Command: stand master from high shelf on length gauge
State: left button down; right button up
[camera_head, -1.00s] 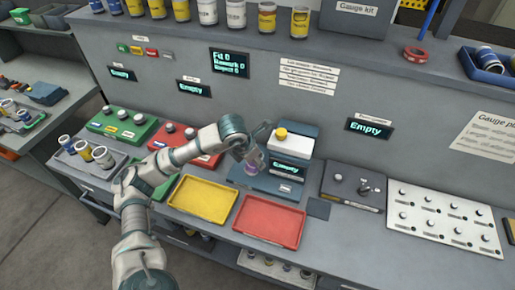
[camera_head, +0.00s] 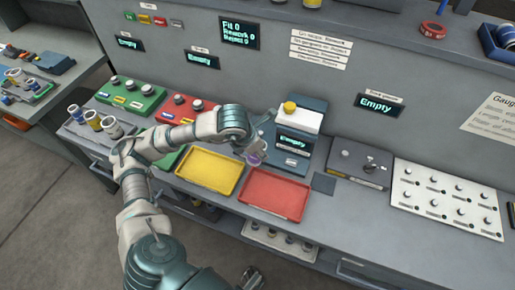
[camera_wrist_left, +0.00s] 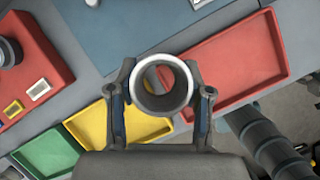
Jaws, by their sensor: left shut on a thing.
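My left gripper (camera_head: 254,154) is shut on the master (camera_head: 255,159), a small cylinder with a purple mark. In the left wrist view the master (camera_wrist_left: 161,88) is a hollow pale ring between the two fingers. The length gauge (camera_head: 300,118) has a white top, a yellow knob and a display reading "Empty". Its blue-grey base lies just right of the held master, which hangs at the base's left front edge. I cannot tell whether they touch. A small part of what looks like my right gripper (camera_head: 250,279) shows at the bottom edge; its fingers are unclear.
A yellow tray (camera_head: 209,172) and a red tray (camera_head: 273,194) lie in front of the gauge. Green and red button blocks (camera_head: 131,96) stand left. A dark grey fixture (camera_head: 358,163) and a white pegged board (camera_head: 447,200) stand right. A small dark pad (camera_head: 323,183) lies on the bench.

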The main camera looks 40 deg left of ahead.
pick_arm(q)
notch_tip(320, 180, up, 4)
jog(key=p, duration=0.2)
jog(key=shift+r+p, duration=0.2)
jog(key=shift+p, duration=0.15)
dwell(0.3)
